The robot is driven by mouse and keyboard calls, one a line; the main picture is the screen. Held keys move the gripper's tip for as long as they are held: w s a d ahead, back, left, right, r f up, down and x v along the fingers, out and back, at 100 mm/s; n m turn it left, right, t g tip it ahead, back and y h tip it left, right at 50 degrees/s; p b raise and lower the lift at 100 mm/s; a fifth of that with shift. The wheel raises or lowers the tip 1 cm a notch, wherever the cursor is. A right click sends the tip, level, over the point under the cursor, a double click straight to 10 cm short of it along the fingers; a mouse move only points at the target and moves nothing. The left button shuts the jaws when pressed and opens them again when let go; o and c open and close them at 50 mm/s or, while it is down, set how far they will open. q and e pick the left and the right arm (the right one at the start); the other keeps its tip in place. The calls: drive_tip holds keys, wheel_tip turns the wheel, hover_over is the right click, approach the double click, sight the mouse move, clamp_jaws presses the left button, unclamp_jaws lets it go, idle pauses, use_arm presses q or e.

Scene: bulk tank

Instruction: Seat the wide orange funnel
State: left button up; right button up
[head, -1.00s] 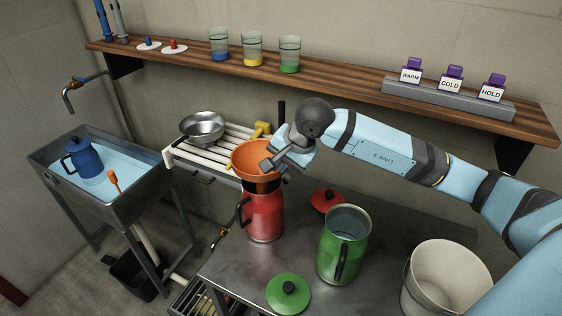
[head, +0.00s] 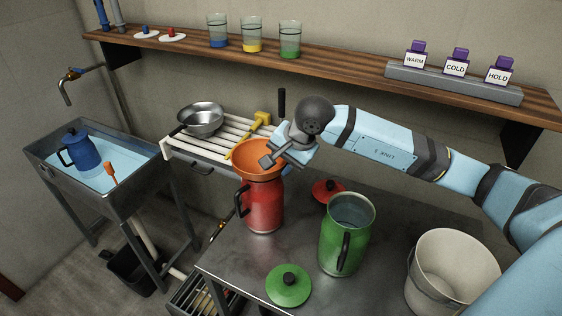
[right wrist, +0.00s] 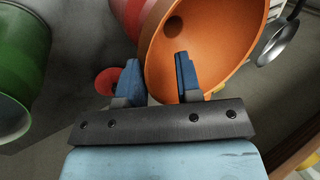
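The wide orange funnel (head: 258,157) sits upright in the mouth of the red jug (head: 264,203), its cone resting at the rim and its spout hidden inside. In the right wrist view the funnel (right wrist: 215,45) fills the upper middle. My right gripper (head: 272,160) is at the funnel's right rim. In the wrist view its blue fingers (right wrist: 160,75) stand apart, one inside the cone and one outside, with a gap around the rim. My left gripper is not in view.
A green jug (head: 336,240) stands open beside the red jug. A green lid (head: 289,290), a red lid (head: 324,196) and a white bucket (head: 425,275) are nearby. A slatted rack (head: 200,150) holds a metal pan (head: 203,117). A shelf (head: 340,60) runs above.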

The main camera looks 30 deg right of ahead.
drive_tip(key=shift+r, duration=0.15)
drive_tip(key=v, duration=1.3)
drive_tip(key=shift+s+r+b, duration=0.2)
drive_tip(key=shift+r+b, duration=0.05)
drive_tip(key=shift+b, duration=0.1)
drive_tip(key=shift+d, duration=0.1)
